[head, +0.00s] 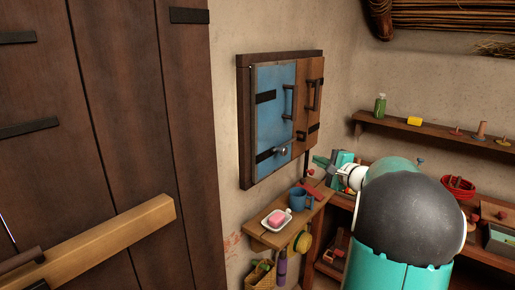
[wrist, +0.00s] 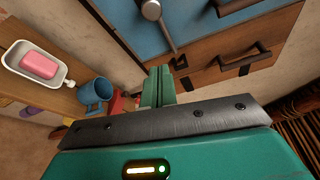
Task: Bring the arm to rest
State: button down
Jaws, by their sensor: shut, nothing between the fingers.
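My gripper (wrist: 158,86) is shut and empty, its green fingers together in the wrist view. In the head view my gripper (head: 322,162) is at the end of my arm, above the small wooden shelf (head: 262,238) and in front of the lower right of the wall cabinet. The blue door (head: 272,105) of that cabinet is shut beside a brown wooden door (head: 308,95). I cannot tell whether the gripper touches anything; it appears apart from the cabinet. My arm hides part of the shelving behind it.
The small shelf holds a pink soap (head: 276,218) in a white dish and a blue mug (head: 302,198), with a red thing beside it. A large plank door with a wooden bar (head: 90,245) stands at left. A wall shelf (head: 430,134) and lower shelving with small items are at right.

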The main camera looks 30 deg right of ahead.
jog(key=s+a+n+g+y, duration=0.1)
jog(key=a+n+g+y, duration=0.15)
jog(key=a, duration=0.75)
jog(key=s+a+f+n+g+y, duration=0.1)
jog(key=s+a+n+g, duration=0.2)
jog(key=a, duration=0.7)
jog(key=a+n+g+y, duration=0.2)
jog(key=a+n, duration=0.2)
jog(key=a, duration=0.7)
jog(key=s+a+f+n+g+h, duration=0.2)
jog(key=s+a+n, duration=0.3)
jog(key=s, duration=0.4)
jog(key=s+a+f+n+g+h, duration=0.2)
jog(key=s+a+f+n+h, duration=0.2)
jog(key=s, duration=0.6)
jog(key=shift+s+a+f+n, duration=0.15)
jog(key=shift+s+a+n, duration=0.1)
jog(key=shift+a+n, duration=0.6)
